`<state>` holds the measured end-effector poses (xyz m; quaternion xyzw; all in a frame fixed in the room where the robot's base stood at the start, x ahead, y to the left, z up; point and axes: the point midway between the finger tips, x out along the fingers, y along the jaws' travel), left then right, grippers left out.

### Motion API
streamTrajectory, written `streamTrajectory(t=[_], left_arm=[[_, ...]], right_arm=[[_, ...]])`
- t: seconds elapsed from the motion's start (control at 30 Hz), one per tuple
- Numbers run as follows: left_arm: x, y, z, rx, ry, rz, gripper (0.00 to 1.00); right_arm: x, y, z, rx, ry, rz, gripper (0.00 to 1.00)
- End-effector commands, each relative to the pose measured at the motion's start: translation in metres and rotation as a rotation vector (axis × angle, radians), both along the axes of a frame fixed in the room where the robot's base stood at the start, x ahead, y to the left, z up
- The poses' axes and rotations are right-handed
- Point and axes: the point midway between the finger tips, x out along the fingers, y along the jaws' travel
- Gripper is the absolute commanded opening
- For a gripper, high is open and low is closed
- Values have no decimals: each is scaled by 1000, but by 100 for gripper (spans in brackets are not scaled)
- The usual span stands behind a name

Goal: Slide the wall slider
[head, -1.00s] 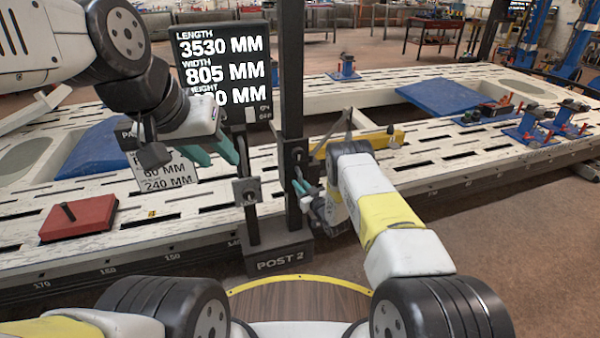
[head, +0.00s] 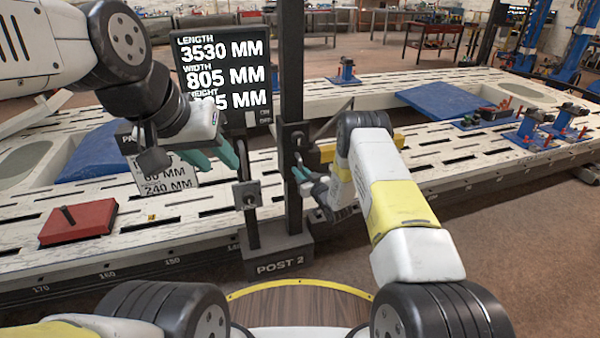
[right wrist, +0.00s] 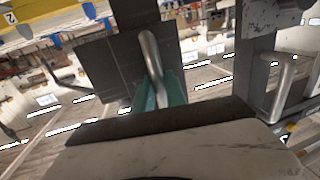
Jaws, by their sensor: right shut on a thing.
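The slider is a dark block (head: 293,136) on the tall dark post marked POST 2 (head: 290,85). My right gripper (head: 303,176) is at the right side of this post, partly hidden by its own wrist. In the right wrist view its teal fingers (right wrist: 158,93) are shut on the slider's bent metal handle (right wrist: 150,52), in front of a dark plate (right wrist: 107,68). My left gripper (head: 215,160) is open and empty, its teal fingers apart, left of the posts and in front of the display.
A display (head: 222,75) with LENGTH, WIDTH and HEIGHT readings stands behind. A shorter post with a grey clamp block (head: 247,194) is left of the slider's post. A red box (head: 78,222) lies on the slotted white bench (head: 190,222). A yellow bar (head: 398,140) is behind my right arm.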

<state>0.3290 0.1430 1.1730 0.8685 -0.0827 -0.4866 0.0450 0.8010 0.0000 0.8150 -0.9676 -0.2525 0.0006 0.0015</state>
Motion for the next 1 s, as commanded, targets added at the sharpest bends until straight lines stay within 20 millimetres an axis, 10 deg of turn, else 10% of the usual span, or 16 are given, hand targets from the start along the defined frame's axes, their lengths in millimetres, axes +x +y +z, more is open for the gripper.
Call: streamTrajectory(t=[0.47,0.5,0.6,1.0], left_arm=[[0,0,0,0,0,0,38],[0,0,0,0,0,0,38],[0,0,0,0,0,0,38],[0,0,0,0,0,0,38]], right_arm=[[1,0,23,0,-4,-1,0],[1,0,22,0,-4,-1,22],[1,0,22,0,-4,-1,38],[-7,-5,21,0,1,-1,38]])
